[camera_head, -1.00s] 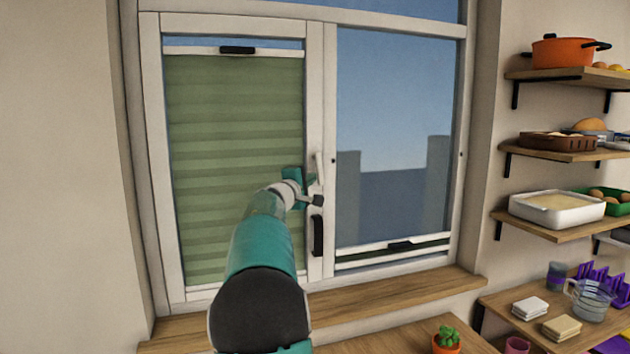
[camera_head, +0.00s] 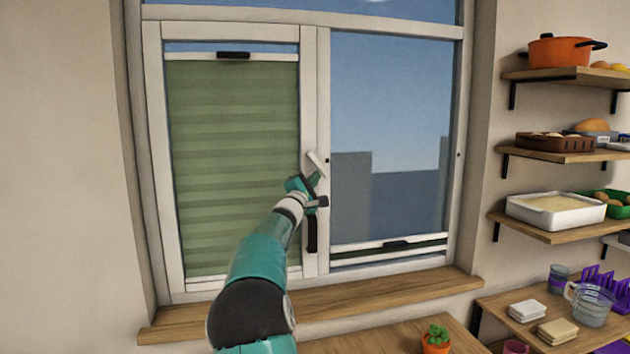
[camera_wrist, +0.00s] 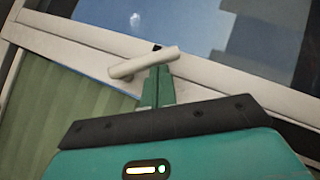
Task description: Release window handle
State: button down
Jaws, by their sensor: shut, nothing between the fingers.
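The white window handle (camera_head: 317,164) is on the middle frame post, right of the green blind. It is tilted, its upper end leaning left. In the wrist view the handle (camera_wrist: 143,64) is a pale bar lying across the frame just beyond my fingertips. My gripper (camera_head: 314,183) is just below the handle's lower end in the head view. In the wrist view my gripper (camera_wrist: 157,80) has its teal fingers together, with nothing between them. The tips overlap the handle's edge in the picture; I cannot tell whether they touch it. The window sash (camera_head: 153,160) looks closed.
A black vertical pull (camera_head: 312,235) sits on the post below the handle. A wooden sill (camera_head: 390,293) runs under the window. Shelves with an orange pot (camera_head: 558,51) and a white dish (camera_head: 555,210) stand to the right. A potted plant (camera_head: 436,340) is below.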

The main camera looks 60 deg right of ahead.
jog(key=s+d+r, duration=0.2)
jog(key=s+d, duration=0.1)
jog(key=d, duration=0.1)
jog(key=shift+s+d+r, duration=0.2)
jog(key=shift+s+r, duration=0.05)
jog(key=shift+r, duration=0.15)
dwell(0.5)
dwell(0.4)
